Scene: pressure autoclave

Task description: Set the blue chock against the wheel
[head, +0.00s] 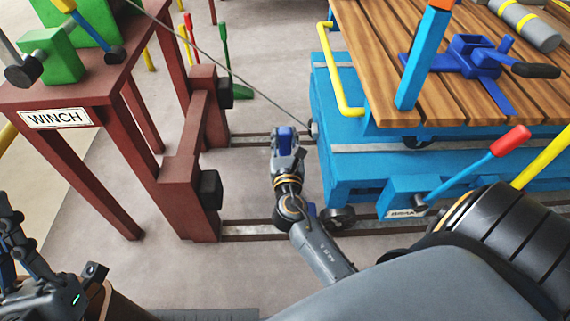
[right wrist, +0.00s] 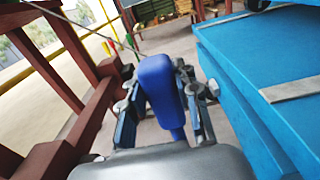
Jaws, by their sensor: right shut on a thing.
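The blue chock (head: 286,133) is in my right gripper (head: 286,148), with the fingers closed on both sides of it. In the right wrist view the blue chock (right wrist: 158,82) stands upright between the fingers, with a narrow blue part below it. The gripper hides the rest. A dark wheel (head: 340,218) of the blue cart (head: 350,165) sits on the near rail, to the right of my right arm. The chock is held beyond and left of this wheel, apart from it. My left gripper (head: 14,222) shows partly at the lower left edge.
A dark red winch frame (head: 185,165) with black bumpers stands left of the chock. A cable (head: 250,78) slants down from the winch to the cart. Two rails (head: 258,229) cross the gap between frame and cart. The cart carries a wooden deck (head: 400,25) and levers.

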